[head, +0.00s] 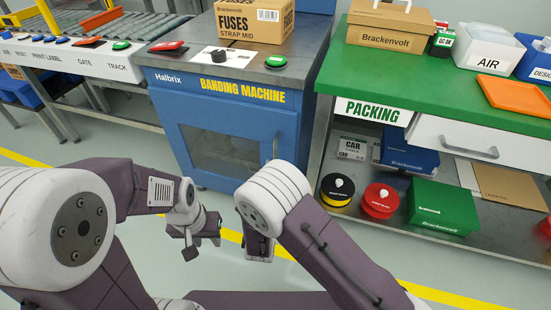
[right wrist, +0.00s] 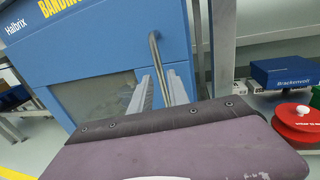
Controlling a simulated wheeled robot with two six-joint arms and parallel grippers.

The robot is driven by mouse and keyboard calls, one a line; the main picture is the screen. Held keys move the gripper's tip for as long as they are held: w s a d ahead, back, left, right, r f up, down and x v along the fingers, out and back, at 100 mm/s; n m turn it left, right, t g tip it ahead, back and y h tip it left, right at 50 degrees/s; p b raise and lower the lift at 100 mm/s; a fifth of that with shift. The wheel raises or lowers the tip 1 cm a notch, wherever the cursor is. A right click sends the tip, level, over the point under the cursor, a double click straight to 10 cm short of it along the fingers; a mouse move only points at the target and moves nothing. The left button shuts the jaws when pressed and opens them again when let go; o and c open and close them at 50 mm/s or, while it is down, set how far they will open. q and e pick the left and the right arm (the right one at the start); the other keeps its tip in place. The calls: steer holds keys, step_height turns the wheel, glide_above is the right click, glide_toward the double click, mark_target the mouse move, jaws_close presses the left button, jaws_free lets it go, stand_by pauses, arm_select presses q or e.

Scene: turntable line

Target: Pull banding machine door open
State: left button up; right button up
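The blue banding machine (head: 225,98) stands ahead with its door (head: 182,142) shut. The door has a dark window (head: 220,152) and a vertical metal handle (head: 275,146) at its right side. In the right wrist view the handle (right wrist: 154,55) rises beyond my right gripper (right wrist: 157,78). Its two fingers are apart, and the handle's lower part shows between them; I cannot tell whether they reach around it. In the head view my right arm hides the handle's lower part. My left gripper (head: 201,246) is open and empty, low in front of the machine, apart from the door.
A green-topped packing bench (head: 335,78) stands close on the right, with a drawer (head: 470,142) and a lower shelf holding boxes and round reels. A roller conveyor (head: 140,30) adjoins on the left. Open floor (head: 30,135) with yellow lines lies in front.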

mark_target(275, 156)
steer(key=w, duration=0.2)
steer(key=w+b, duration=0.1)
steer(key=w, duration=0.1)
steer(key=w+b, duration=0.1)
steer(key=w, duration=0.1)
steer(key=shift+d, duration=0.35)
jaws_close()
stand_by(0.9)
